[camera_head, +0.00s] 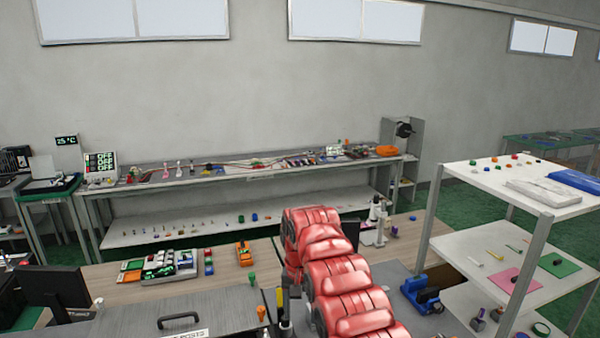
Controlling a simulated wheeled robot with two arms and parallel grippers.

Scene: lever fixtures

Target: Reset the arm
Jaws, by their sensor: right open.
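My right arm (345,285), red and segmented, rises from the bottom centre of the head view and bends over at its top. My right gripper (284,318) is dark and small, low beside the left side of the arm, near the right end of a grey box lid. It is open, and I see nothing held in it. The arm partly hides the bench behind it. My left arm and left gripper are out of view.
The grey lid (195,312) with a black handle lies to the left of the gripper. An orange-topped item (261,314) and a green-topped item (251,279) stand close by. A blue device (423,294) sits right of my arm, before a white shelf rack (490,243).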

